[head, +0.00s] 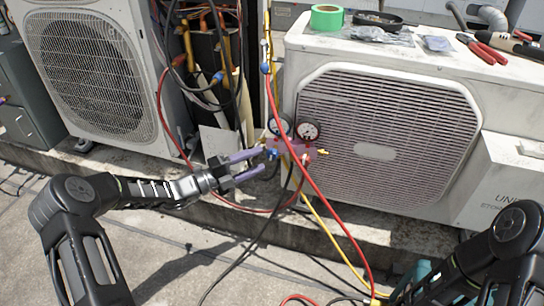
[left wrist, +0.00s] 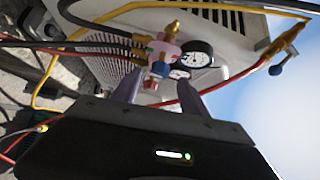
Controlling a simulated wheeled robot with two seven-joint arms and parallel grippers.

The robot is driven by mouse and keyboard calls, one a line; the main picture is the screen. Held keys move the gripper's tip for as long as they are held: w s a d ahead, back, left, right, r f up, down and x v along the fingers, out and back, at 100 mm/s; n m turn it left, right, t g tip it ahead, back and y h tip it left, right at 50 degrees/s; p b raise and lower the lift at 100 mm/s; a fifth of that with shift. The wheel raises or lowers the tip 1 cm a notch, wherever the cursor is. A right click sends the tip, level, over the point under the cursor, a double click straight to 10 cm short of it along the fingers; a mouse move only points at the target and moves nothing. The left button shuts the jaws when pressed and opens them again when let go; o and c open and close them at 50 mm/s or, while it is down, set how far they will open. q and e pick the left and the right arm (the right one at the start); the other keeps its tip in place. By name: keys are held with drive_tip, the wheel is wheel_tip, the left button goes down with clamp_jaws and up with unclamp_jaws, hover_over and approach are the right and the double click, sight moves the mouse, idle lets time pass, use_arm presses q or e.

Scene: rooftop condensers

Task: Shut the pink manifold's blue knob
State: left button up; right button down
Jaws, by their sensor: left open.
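The pink manifold (head: 292,147) hangs in front of the right condenser's grille, with two round gauges (head: 308,131) above it and hoses around it. Its blue knob (head: 271,154) sticks out at the left end. My left gripper (head: 262,160) is open, its two purple fingers pointing right at the knob. In the left wrist view, the blue knob (left wrist: 158,70) lies between the two fingertips (left wrist: 160,90), with the pink manifold (left wrist: 160,50) just beyond. I cannot tell whether a finger touches the knob. My right arm shows at the lower right; its gripper is not visible.
A red hose (head: 290,135) crosses in front of the manifold, and a yellow hose (head: 325,230) runs down to the ground. Green tape (head: 327,17) and red-handled pliers (head: 482,48) lie on the right condenser (head: 500,75). Another condenser (head: 150,100) stands at left.

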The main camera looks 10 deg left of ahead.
sight(269, 157)
use_arm(q)
drive_tip(key=b+x, duration=0.2)
drive_tip(key=x, duration=0.3)
drive_tip(key=shift+d+f, duration=0.1)
drive_tip(key=shift+f, duration=0.1)
drive_tip(key=shift+w+d+r, duration=0.1)
drive_tip(key=shift+w+d, duration=0.1)
drive_tip(key=shift+w, duration=0.05)
drive_tip(key=shift+c, duration=0.4)
clamp_jaws()
